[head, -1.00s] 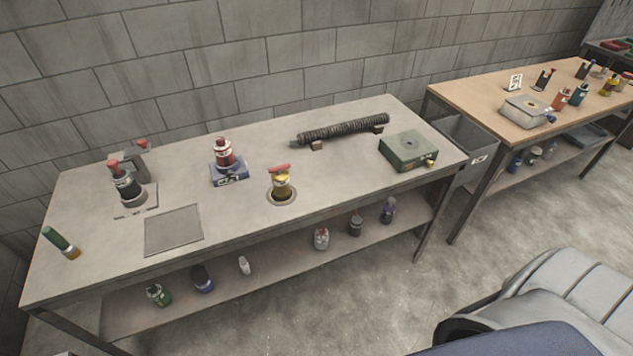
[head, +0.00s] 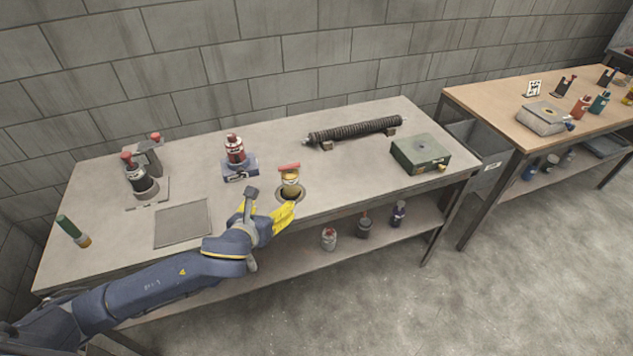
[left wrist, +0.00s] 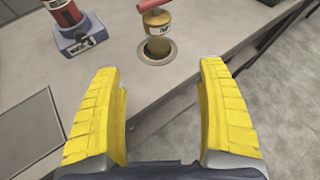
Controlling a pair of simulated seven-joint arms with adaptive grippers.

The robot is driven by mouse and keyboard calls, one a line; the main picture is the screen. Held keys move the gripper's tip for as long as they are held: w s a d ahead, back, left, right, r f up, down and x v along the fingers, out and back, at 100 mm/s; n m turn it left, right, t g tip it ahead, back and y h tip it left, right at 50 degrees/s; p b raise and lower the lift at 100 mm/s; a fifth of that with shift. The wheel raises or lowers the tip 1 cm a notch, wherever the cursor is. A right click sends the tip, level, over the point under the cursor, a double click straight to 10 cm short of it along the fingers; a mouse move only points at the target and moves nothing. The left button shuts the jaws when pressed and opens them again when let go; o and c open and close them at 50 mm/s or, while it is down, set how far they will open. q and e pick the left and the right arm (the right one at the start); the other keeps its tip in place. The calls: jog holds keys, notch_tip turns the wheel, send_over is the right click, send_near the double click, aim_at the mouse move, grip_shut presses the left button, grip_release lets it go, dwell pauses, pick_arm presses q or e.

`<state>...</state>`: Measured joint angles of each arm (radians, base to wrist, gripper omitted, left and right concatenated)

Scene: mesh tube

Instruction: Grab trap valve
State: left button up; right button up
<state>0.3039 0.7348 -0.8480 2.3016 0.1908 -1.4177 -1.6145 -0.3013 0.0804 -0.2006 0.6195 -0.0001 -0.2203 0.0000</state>
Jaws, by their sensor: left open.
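The yellow valve with a red handle (head: 290,176) stands upright in a round ringed hole (head: 289,194) near the front edge of the grey table. It also shows in the left wrist view (left wrist: 157,26), ahead of the fingers, with its top cut off by the frame. My left gripper (head: 284,214) is at the table's front edge, just short of the valve. Its yellow fingers (left wrist: 160,100) are wide apart with nothing between them, and the valve lies beyond their tips, roughly in line with the gap. My right gripper is not in view.
A red bottle on a blue stand (head: 238,160) is left of the valve. A black mesh tube (head: 355,130) on blocks lies behind it. A green box (head: 420,153) is at right.

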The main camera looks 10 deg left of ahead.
aim_at(286, 179)
pick_arm(q)
jog(key=shift+m, duration=0.3)
jog(key=r+x, duration=0.1)
jog(key=x, duration=0.4)
jog(key=w+r+x, duration=0.1)
jog(key=x, duration=0.5)
jog(key=r+x, duration=0.1)
jog(key=x, duration=0.4)
jog(key=shift+w+a+f, duration=0.15)
jog(key=shift+w+f, duration=0.05)
jog(key=shift+w, duration=0.3)
jog(key=c, duration=1.4)
